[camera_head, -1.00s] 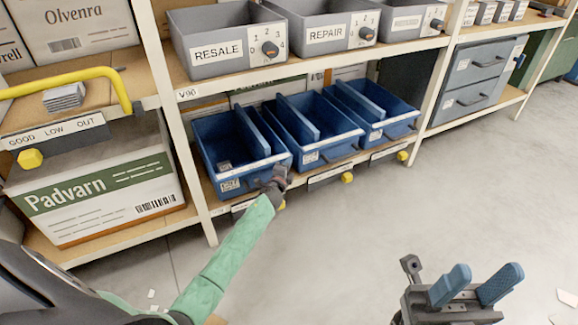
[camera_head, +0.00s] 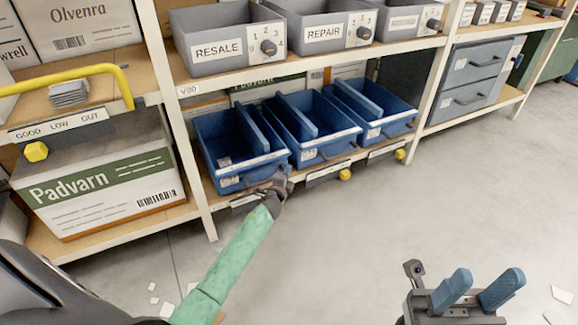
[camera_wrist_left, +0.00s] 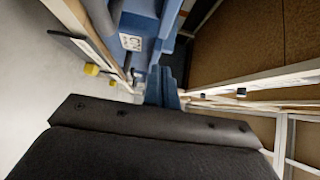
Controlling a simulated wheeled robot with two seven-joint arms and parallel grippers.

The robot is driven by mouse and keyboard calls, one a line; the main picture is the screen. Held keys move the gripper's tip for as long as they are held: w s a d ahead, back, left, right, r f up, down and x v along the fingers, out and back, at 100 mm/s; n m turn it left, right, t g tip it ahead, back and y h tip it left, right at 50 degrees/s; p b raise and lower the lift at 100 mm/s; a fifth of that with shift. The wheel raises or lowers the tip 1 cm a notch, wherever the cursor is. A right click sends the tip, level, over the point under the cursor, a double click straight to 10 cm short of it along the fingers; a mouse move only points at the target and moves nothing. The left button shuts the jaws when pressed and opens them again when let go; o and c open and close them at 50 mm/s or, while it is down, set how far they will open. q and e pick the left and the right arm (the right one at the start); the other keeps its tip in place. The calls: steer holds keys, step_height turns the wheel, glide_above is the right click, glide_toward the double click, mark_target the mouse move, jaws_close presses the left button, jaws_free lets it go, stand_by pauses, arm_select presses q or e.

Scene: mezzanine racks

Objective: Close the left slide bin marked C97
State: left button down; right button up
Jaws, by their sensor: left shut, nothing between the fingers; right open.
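Three blue slide bins stand side by side on the low shelf. In the left wrist view, the shut blue fingers (camera_wrist_left: 163,88) point toward blue bin surfaces, with a white label (camera_wrist_left: 131,42) nearby. My right gripper (camera_head: 478,292) is open and empty over the floor, far from the bins.
The middle bin (camera_head: 342,139) and right bin (camera_head: 400,113) are beside it. Grey bins (camera_head: 205,58) stand on the shelf above. A white rack post (camera_head: 190,165) and a Padvarn box (camera_head: 105,210) are at left.

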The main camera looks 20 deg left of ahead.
arm_select(q)
steer(key=s+d, duration=0.1)
steer(key=s, duration=0.6)
steer(key=shift+d+r+p, duration=0.15)
steer(key=shift+p, duration=0.2)
